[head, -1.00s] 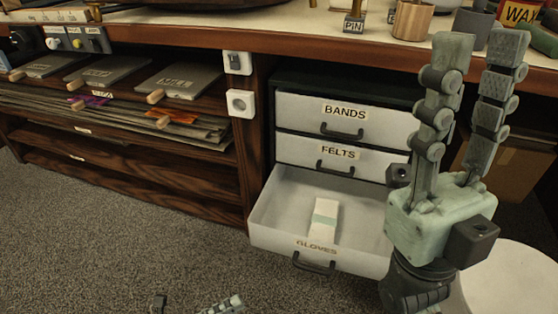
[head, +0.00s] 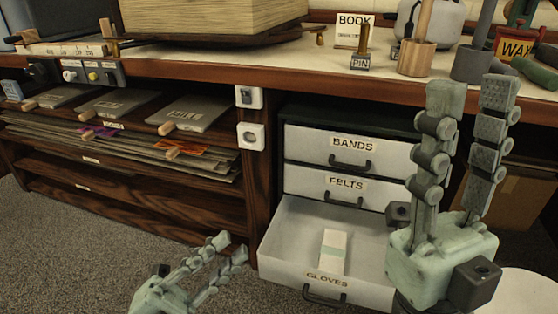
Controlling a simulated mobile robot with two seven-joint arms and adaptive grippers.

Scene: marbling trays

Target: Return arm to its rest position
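My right gripper (head: 462,165) is raised at the right with its two fingers pointing up and spread apart, nothing between them. It stands in front of the right side of the drawer unit. My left gripper (head: 215,262) is low at the bottom, above the carpet, with its fingers pointing up and right. There is a gap between its fingers and nothing in it.
The bands drawer (head: 316,143) and felts drawer (head: 310,181) are shut. The bench top (head: 290,75) above holds a book sign (head: 353,31), a pin block (head: 360,63), cups and a wax sign (head: 515,48). Shelves with tools and papers stand left. Carpet (head: 75,235) is clear.

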